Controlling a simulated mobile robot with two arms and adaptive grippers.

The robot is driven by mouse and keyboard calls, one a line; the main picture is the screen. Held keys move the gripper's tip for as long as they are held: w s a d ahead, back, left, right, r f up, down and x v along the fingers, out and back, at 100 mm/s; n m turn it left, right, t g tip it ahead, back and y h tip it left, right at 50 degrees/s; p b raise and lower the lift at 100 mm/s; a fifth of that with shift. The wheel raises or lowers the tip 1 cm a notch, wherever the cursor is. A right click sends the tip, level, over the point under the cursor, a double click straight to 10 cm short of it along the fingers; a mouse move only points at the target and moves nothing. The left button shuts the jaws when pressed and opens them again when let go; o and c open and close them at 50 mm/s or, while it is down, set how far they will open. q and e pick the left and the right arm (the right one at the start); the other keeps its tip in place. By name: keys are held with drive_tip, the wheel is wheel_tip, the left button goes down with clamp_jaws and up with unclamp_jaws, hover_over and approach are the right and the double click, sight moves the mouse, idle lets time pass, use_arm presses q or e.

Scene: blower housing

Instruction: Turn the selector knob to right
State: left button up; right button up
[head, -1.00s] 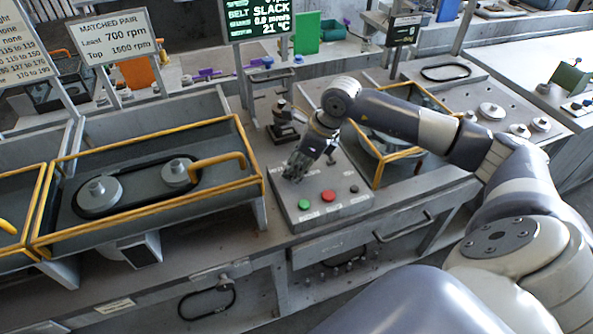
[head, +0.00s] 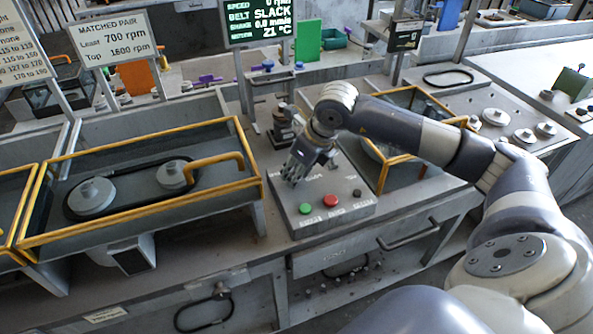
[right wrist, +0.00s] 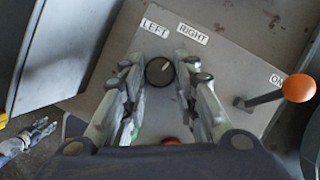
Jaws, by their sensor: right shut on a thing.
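The control panel (head: 357,205) is a grey box on the bench. My right gripper (head: 291,174) is over its rear left part and hides the selector knob in the head view. In the right wrist view, the round black selector knob (right wrist: 159,71) sits between the two fingers of my right gripper (right wrist: 160,76), which is shut on it. Its pale pointer mark leans up and right. The LEFT label (right wrist: 155,28) and the RIGHT label (right wrist: 193,33) lie just beyond it. What looks like my left gripper (right wrist: 38,134) shows small at the lower left; its opening is unclear.
A green button (head: 305,208), a red button (head: 330,199) and a small black knob (head: 357,192) are on the panel's front. An orange-tipped lever (right wrist: 298,88) stands right of the fingers. A yellow-railed belt tray (head: 140,209) stands left of the panel.

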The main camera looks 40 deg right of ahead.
drive_tip(key=shift+w+d+r, duration=0.1)
drive_tip(key=shift+r, duration=0.05)
drive_tip(key=o, duration=1)
drive_tip(key=shift+o, duration=0.2)
drive_tip(key=v, duration=1.2)
drive_tip(key=shift+s, duration=0.2)
